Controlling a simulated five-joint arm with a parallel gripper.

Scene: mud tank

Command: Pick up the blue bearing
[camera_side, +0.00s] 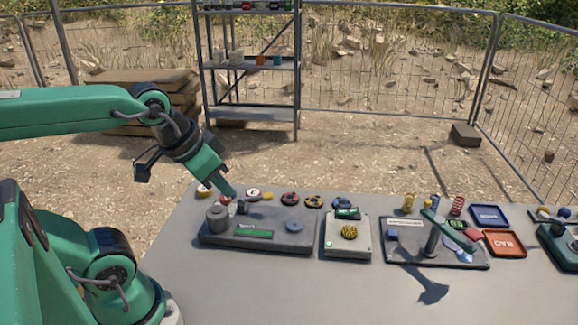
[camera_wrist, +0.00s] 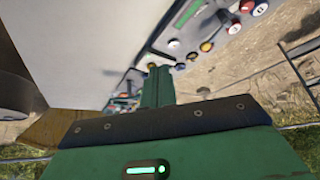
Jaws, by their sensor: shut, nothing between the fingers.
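In the side view a blue and black round piece (camera_side: 342,202), which looks like the blue bearing, lies at the right end of a row of round pieces along the table's back edge. In the wrist view a small bluish round piece (camera_wrist: 192,56) may be the same one. My gripper (camera_side: 229,193) is shut and empty, pointing down near the left end of the row, well left of the blue piece. Its green fingers show together in the wrist view (camera_wrist: 158,80). A flat blue-grey disc (camera_side: 294,226) lies on the grey plate.
The grey plate (camera_side: 260,245) with a dark cylinder (camera_side: 217,218) stands below my gripper. A light box with a yellow-black button (camera_side: 349,232) is to its right. Farther right are a dark board with a green lever (camera_side: 450,228), a blue tray (camera_side: 489,216) and an orange-red tray (camera_side: 504,243). The front table is clear.

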